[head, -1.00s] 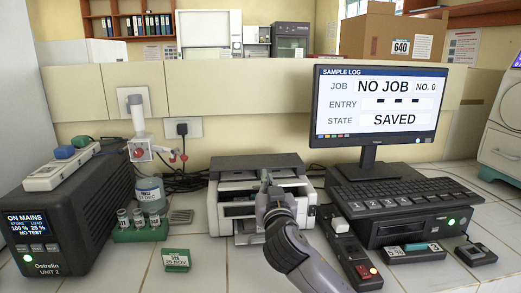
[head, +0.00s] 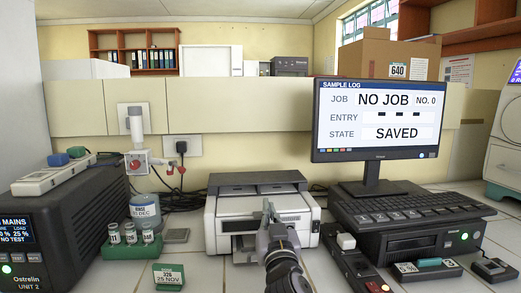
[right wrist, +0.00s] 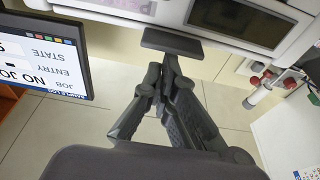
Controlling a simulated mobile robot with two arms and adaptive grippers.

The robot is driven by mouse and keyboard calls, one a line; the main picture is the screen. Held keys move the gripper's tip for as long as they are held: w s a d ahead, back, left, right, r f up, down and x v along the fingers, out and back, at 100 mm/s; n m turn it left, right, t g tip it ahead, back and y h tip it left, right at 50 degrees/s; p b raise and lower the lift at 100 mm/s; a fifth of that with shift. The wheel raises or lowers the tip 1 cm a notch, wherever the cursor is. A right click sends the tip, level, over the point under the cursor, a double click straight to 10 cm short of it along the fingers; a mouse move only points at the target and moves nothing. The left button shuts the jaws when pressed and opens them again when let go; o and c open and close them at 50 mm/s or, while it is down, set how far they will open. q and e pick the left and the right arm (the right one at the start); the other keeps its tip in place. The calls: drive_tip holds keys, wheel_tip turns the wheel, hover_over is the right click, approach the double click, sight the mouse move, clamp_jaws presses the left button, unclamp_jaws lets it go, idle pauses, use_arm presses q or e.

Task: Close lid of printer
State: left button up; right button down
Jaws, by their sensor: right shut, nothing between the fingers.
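The printer (head: 224,222) is a low white and grey machine on the tiled bench, in the middle of the head view. Its dark lid panel (head: 258,181) lies along the top rear; whether it is fully down I cannot tell. My right gripper (head: 268,212) is shut and empty, in front of the printer's right half and hiding part of its front. Whether it touches the printer is unclear. The same gripper (right wrist: 168,75) shows in the right wrist view, pointing at a white casing with dark panels along the top edge. My left gripper is out of view.
The monitor (head: 375,120) and keyboard (head: 415,204) stand right of the printer, with a red-button box (head: 358,262) in front. A green vial rack (head: 134,250), a jar (head: 145,210) and a dark power unit (head: 75,235) stand left.

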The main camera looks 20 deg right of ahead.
drive_tip(key=shift+s+f, duration=0.1)
drive_tip(key=shift+f, duration=0.25)
idle(0.3)
drive_tip(key=shift+f, duration=0.1)
drive_tip(key=shift+s+a+f, duration=0.1)
drive_tip(key=shift+s, duration=0.1)
drive_tip(key=v, duration=0.7)
